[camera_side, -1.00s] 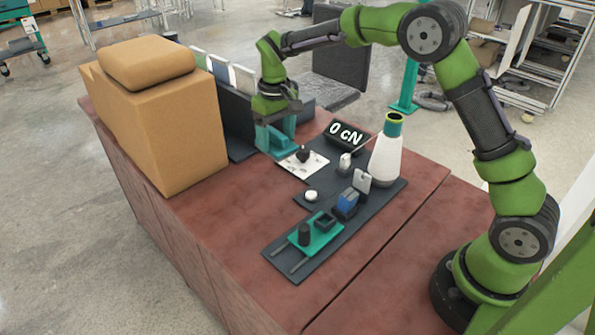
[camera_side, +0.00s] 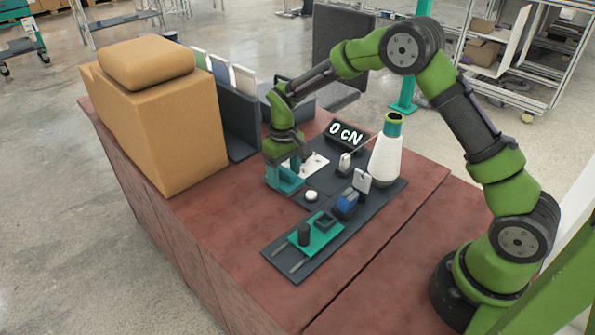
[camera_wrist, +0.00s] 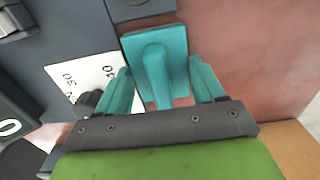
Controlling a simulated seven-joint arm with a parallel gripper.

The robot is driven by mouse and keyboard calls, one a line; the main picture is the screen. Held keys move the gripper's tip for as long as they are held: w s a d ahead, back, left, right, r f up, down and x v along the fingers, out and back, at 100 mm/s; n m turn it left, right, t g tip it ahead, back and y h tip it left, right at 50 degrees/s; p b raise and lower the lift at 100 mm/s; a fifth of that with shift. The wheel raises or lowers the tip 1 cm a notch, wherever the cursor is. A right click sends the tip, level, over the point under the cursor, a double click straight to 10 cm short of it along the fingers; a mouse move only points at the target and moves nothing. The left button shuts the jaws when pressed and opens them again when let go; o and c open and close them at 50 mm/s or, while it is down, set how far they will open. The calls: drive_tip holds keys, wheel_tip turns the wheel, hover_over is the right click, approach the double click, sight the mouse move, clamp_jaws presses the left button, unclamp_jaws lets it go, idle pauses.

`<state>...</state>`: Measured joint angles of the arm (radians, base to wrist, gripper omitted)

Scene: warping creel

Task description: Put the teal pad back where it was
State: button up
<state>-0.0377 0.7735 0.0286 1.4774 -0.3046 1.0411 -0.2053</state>
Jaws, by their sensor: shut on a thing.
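The teal pad (camera_wrist: 174,45) is a flat plate with a raised grip in the middle. The white scale card (camera_wrist: 95,78) is left of the pad in the wrist view; in the side view my gripper partly covers the card (camera_side: 316,162). I cannot tell whether the pad touches the surface below.
A round white button (camera_side: 311,195), a blue block (camera_side: 347,202), a teal carriage (camera_side: 318,238) and a white yarn cone (camera_side: 385,160) stand on the board. The "0 cN" display (camera_side: 346,134) is behind. A tan block (camera_side: 165,125) stands left. Red tabletop (camera_side: 235,215) in front is clear.

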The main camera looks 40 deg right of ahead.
sight(284, 169)
drive_tip(key=o, duration=1)
drive_tip(key=shift+f, duration=0.15)
wheel_tip(284, 169, up, 12)
drive_tip(key=s+r+m+t+y, duration=0.1)
drive_tip(key=s+r+m+t, duration=0.15)
drive_tip(key=s+r, duration=0.85)
drive_tip(key=s+m+t+y, duration=0.1)
drive_tip(key=s+t, duration=0.3)
drive_tip(key=s, duration=1.1)
drive_tip(key=shift+a+t, duration=0.25)
drive_tip(key=shift+t, duration=0.1)
